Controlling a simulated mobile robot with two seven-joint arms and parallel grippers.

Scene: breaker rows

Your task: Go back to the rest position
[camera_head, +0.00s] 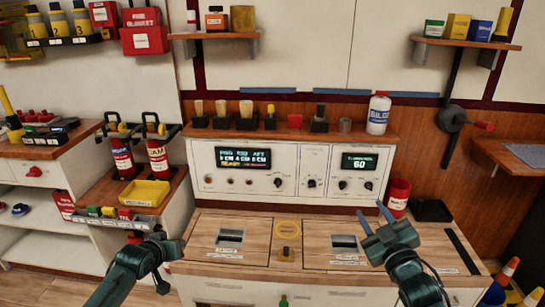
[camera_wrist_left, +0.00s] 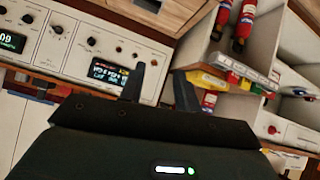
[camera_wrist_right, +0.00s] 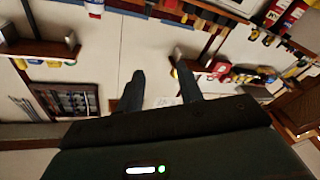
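My right gripper (camera_head: 373,216) is raised over the right part of the wooden counter (camera_head: 265,255), its two fingers spread and pointing up-left. In the right wrist view, its fingers (camera_wrist_right: 162,88) stand apart with nothing between them. My left gripper (camera_head: 170,243) is at the counter's left edge in the head view, where its fingers are hard to make out. In the left wrist view, its fingers (camera_wrist_left: 161,90) are apart and empty. The control panel (camera_head: 290,172) with two lit displays stands behind the counter, clear of both grippers.
Two red extinguishers (camera_head: 157,155) and a yellow bin (camera_head: 146,193) stand on the left side unit. A shelf above the panel holds several small items and a white bottle (camera_head: 378,114). A red can (camera_head: 398,195) stands behind my right gripper. Cones (camera_head: 503,276) are at lower right.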

